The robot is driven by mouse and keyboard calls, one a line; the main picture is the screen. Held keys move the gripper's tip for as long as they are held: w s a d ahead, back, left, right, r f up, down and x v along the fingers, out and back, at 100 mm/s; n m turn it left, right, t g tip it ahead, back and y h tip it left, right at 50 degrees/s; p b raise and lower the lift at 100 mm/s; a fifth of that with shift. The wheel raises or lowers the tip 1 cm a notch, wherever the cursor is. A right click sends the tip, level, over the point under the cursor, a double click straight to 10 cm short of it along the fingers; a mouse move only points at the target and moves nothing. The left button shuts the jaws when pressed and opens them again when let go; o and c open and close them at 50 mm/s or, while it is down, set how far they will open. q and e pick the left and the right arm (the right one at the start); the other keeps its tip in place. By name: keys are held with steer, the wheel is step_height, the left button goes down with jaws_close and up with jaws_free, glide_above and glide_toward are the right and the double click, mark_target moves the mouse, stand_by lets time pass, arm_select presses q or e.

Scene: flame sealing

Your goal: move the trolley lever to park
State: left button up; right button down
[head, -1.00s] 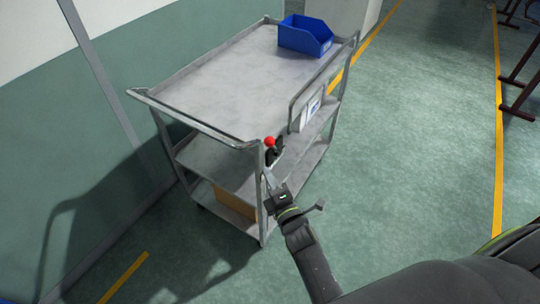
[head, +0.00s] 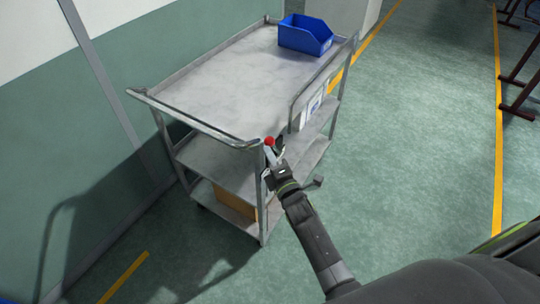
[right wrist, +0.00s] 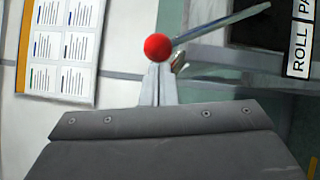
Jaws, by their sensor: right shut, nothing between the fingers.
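The grey metal trolley (head: 205,92) stands by the wall in the head view. Its lever has a red ball knob (head: 270,141) at the near right corner post. My right gripper (head: 270,157) is just below the knob, its fingers pointing up at it. In the right wrist view the closed fingers (right wrist: 157,82) end at the red knob (right wrist: 157,47), which overlaps their tips; I cannot tell whether they touch. A plate (right wrist: 300,38) reading "ROLL" and "PA", cut off by the frame, is at the upper right. My left gripper is not in view.
A blue bin (head: 305,36) sits on the trolley's top shelf, and a cardboard box (head: 235,203) is on the bottom shelf. A wall runs along the left. The green floor (head: 420,130) right of the trolley is clear.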

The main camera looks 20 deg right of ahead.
steer(key=w+d+r+b, duration=0.3)
steer(key=w+d, duration=0.7)
steer(key=d, duration=0.3)
steer(key=shift+w+d+r, duration=0.2)
steer(key=shift+r, duration=0.15)
steer(key=shift+r, duration=0.1)
stand_by(0.5)
